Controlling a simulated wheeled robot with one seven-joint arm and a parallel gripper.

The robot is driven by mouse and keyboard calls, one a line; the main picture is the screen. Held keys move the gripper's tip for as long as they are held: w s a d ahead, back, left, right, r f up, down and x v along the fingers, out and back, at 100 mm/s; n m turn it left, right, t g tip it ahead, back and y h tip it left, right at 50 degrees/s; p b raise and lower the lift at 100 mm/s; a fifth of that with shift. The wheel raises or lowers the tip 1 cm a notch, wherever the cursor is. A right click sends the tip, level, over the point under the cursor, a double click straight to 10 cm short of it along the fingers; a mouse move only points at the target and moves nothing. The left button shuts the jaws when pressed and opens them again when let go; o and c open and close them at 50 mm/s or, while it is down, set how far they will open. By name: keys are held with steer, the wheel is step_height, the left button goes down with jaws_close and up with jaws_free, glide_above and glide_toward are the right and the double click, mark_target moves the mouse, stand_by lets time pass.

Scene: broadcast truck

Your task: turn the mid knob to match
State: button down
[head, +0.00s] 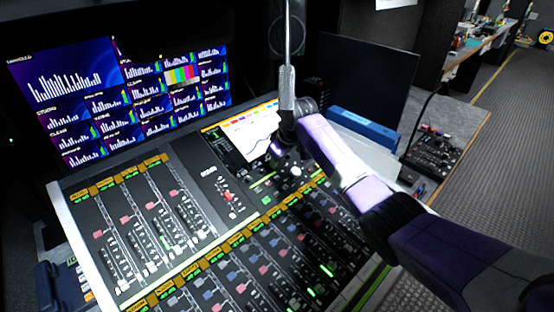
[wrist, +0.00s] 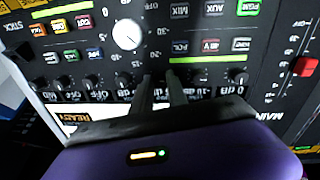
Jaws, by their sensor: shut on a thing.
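My gripper (wrist: 162,78) is shut, with its two dark fingers pointing down at a row of small black knobs on the mixing console. The thing between the fingertips is almost wholly hidden; from its place in the row it seems to be a knob, and I take it for the mid knob. Its pointer cannot be read. Neighbouring black knobs (wrist: 92,81) stand to the left, and another black knob (wrist: 240,78) to the right. A large white-faced knob (wrist: 127,34) stands above. In the head view the fingertips are hidden by my arm and a grey metal stem (head: 287,90).
The console (head: 205,225) is crowded with faders and lit buttons. Labelled buttons (wrist: 180,46) and a red fader cap (wrist: 305,67) lie close to the gripper. A screen with a curve (head: 245,130) and a blue box (head: 365,128) are near my arm.

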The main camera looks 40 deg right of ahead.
stand_by(0.3)
steer(key=c, duration=1.6)
jaws_free()
steer(key=v, duration=0.7)
steer(key=shift+s+r+b, duration=0.15)
steer(key=shift+r+b, duration=0.15)
steer(key=shift+r, duration=0.05)
